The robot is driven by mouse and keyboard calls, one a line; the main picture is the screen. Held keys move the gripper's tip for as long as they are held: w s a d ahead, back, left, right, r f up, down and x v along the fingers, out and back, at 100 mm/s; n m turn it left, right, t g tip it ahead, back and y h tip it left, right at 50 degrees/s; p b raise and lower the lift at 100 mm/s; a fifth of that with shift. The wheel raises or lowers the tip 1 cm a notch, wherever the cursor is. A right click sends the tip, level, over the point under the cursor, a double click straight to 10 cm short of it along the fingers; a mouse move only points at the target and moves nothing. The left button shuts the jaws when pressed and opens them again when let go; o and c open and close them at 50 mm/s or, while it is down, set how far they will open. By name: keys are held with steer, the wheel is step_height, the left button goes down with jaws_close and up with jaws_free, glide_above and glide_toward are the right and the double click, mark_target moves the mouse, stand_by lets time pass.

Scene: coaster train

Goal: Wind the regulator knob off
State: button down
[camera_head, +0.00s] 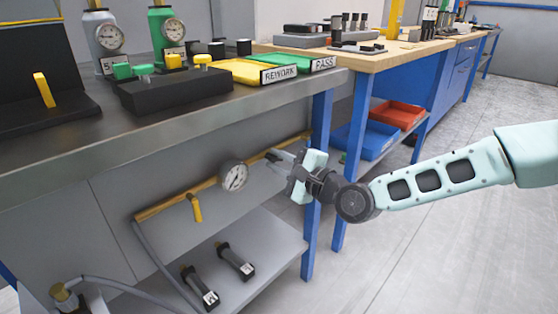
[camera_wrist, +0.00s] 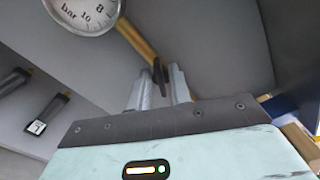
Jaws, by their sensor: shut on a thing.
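The regulator knob, a small dark piece (camera_head: 271,156), sits at the right part of a brass pipe (camera_head: 165,208) on the grey panel under the bench. My gripper (camera_head: 281,159) reaches it from the right, with its fingers shut on the knob. In the wrist view the dark knob (camera_wrist: 158,70) shows between the two grey fingertips of my gripper (camera_wrist: 162,84). The fingers hide part of it, so I cannot see how far it is turned. A round white pressure gauge (camera_head: 234,176) stands on the pipe, left of the knob; it also shows in the wrist view (camera_wrist: 85,10).
A yellow lever (camera_head: 195,208) hangs from the pipe left of the gauge. Two black cylinders (camera_head: 236,260) lie on the lower shelf (camera_head: 270,237). A blue bench leg (camera_head: 312,235) stands close by my gripper. The floor on the right is clear.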

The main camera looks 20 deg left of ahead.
steer(key=m+b, duration=0.6)
steer(key=m, duration=0.4)
steer(key=m+b, duration=0.5)
steer(key=m, duration=0.5)
steer(key=m+b, duration=0.6)
steer(key=m, duration=0.4)
steer(key=shift+w+d+f+m+b, duration=0.25)
steer(key=shift+w+f+m+b, duration=0.05)
steer(key=shift+w+m+b, duration=0.1)
stand_by(0.6)
steer(key=shift+r, duration=0.1)
stand_by(0.5)
steer(key=c, duration=1.3)
jaws_free()
